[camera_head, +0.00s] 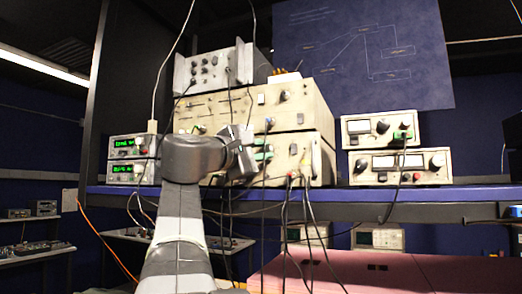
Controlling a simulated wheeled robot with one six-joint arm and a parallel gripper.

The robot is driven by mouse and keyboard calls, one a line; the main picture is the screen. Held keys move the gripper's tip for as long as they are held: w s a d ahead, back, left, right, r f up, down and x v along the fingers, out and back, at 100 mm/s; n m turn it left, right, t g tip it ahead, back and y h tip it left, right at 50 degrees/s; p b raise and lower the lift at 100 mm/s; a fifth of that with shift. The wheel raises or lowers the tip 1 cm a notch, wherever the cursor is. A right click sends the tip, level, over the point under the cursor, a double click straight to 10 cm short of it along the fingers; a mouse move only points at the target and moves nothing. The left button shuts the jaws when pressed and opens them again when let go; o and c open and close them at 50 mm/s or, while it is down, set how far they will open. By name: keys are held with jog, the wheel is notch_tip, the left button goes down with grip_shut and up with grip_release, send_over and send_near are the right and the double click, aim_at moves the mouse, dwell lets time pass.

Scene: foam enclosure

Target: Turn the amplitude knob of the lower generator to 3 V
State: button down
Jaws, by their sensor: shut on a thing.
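The lower generator (317,160) appears to be the large beige unit at the bottom of the middle stack on the blue-edged shelf. My gripper (247,150) is in front of its panel, shut on what seems to be the amplitude knob. The gripper and wrist hide the knob, so its pointer and setting cannot be read. A green part and a small pale knob show on the panel to the right of the gripper. The upper beige unit (305,105) sits directly on top.
Two small instruments with green displays (124,143) are stacked on the left. Two meter units (384,128) are stacked on the right. Several dark cables (305,205) hang close by, in front of the shelf edge (400,195). A grey unit (212,67) tops the middle stack.

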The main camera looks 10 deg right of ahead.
dwell(0.3)
jog(key=c, duration=1.3)
grip_release()
jog(key=b+v, duration=0.3)
jog(key=v, duration=1)
jog(key=shift+s+a+f, duration=0.1)
jog(key=shift+s+a, duration=0.1)
jog(key=shift+a, duration=0.15)
jog(key=p+x, duration=0.3)
jog(key=x, duration=1)
jog(key=shift+w+d, duration=0.2)
jog(key=shift+d, duration=0.15)
jog(key=shift+a, duration=0.1)
